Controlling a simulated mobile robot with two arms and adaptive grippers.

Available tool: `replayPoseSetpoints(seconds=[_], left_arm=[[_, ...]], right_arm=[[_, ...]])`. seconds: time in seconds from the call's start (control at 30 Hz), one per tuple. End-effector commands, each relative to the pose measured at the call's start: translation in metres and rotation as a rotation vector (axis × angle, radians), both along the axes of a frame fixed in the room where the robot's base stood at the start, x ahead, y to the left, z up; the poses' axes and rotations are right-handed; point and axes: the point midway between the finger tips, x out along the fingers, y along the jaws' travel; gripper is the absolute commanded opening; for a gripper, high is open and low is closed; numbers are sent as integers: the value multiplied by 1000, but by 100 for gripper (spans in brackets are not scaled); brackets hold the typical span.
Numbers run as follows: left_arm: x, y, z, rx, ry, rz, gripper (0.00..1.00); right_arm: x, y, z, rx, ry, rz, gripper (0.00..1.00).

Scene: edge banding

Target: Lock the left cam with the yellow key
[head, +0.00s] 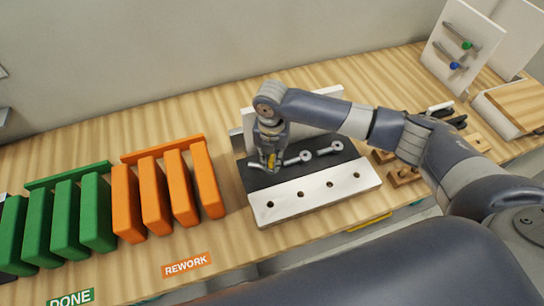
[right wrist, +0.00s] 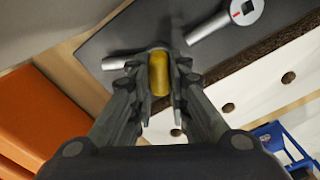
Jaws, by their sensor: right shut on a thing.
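My right gripper (head: 270,166) is shut on the yellow key (right wrist: 159,75) and points down at the left end of the dark panel (head: 252,178). The left cam is mostly hidden under the gripper; a grey metal part beneath the key (right wrist: 116,63) shows in the right wrist view. I cannot tell whether the key is seated in it. Two round metal cams with bars, the middle one (head: 305,156) and the right one (head: 337,145), lie to the right on the panel. A cam with a red mark (right wrist: 243,10) shows in the right wrist view. My left gripper is not in view.
A white strip with several holes (head: 315,198) lies along the panel's front. Orange boards (head: 181,187) and green boards (head: 65,220) stand to the left, behind the REWORK and DONE labels. Wooden pieces and dark tools (head: 445,115) lie to the right. A white display board (head: 462,45) stands at the back right.

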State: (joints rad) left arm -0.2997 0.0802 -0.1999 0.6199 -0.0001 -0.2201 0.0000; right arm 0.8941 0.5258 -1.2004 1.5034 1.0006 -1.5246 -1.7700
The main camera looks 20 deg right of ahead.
Motion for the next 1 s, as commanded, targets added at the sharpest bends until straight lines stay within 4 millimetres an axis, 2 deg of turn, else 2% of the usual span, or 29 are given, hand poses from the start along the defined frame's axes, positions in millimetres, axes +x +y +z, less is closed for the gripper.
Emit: replayPoseSetpoints(seconds=[0.7,1.0], left_arm=[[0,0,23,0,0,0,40],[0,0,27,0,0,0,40]], right_arm=[[0,3,2,5,1,-225,0],[1,4,0,4,0,-313,0]])
